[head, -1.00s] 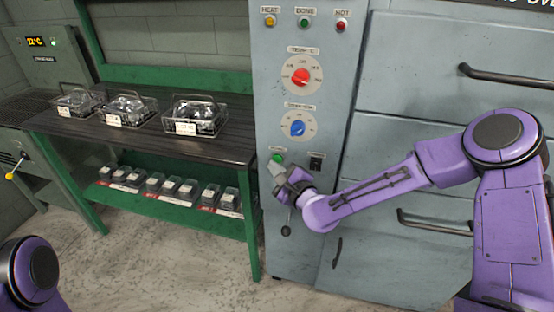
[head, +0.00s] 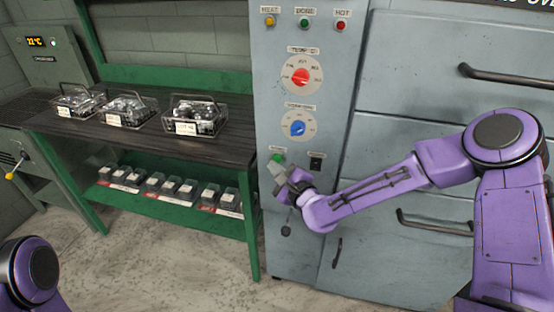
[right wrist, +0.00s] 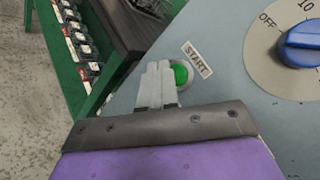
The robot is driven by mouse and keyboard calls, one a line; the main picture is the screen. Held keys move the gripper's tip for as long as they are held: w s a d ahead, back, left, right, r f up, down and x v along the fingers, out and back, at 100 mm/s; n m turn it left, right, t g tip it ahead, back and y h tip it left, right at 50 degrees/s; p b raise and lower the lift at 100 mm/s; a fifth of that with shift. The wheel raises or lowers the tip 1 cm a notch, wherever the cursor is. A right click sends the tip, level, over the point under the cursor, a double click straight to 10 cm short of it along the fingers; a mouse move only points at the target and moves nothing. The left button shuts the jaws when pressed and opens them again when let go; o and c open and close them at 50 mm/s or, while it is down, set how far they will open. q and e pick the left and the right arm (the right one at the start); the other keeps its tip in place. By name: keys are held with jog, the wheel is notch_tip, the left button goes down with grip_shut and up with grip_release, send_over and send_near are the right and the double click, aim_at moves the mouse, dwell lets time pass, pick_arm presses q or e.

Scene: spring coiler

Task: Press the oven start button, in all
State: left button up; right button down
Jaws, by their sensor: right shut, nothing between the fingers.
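The green start button (right wrist: 181,73) sits on the oven's grey control panel beside a START label (right wrist: 197,60). In the head view the button (head: 278,158) shows just above my right gripper. My right gripper (head: 276,170) is shut and empty, its fingertips close to the button. In the right wrist view the shut fingers (right wrist: 158,70) lie beside the button's left edge and partly overlap it. I cannot tell whether they touch it. My left gripper is out of view.
A blue timer knob (head: 298,128) and a red temperature knob (head: 301,77) sit above the button. A black switch (head: 316,163) is to its right. A dark workbench (head: 150,143) with wire baskets stands to the left. Oven drawer handles (head: 435,222) stick out at right.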

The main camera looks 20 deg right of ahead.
jog(key=shift+w+d, duration=0.1)
dwell(0.4)
jog(key=shift+w+d, duration=0.15)
jog(key=shift+w, duration=0.1)
jog(key=shift+w+d, duration=0.2)
jog(key=shift+w, duration=0.1)
dwell(0.6)
dwell(0.4)
jog(key=shift+s+a, duration=0.45)
jog(key=shift+s, duration=0.25)
jog(key=s+a, duration=0.1)
jog(key=s, duration=0.1)
jog(key=s+a+b, duration=0.1)
jog(key=s, duration=0.1)
jog(key=shift+a, duration=0.4)
dwell(0.4)
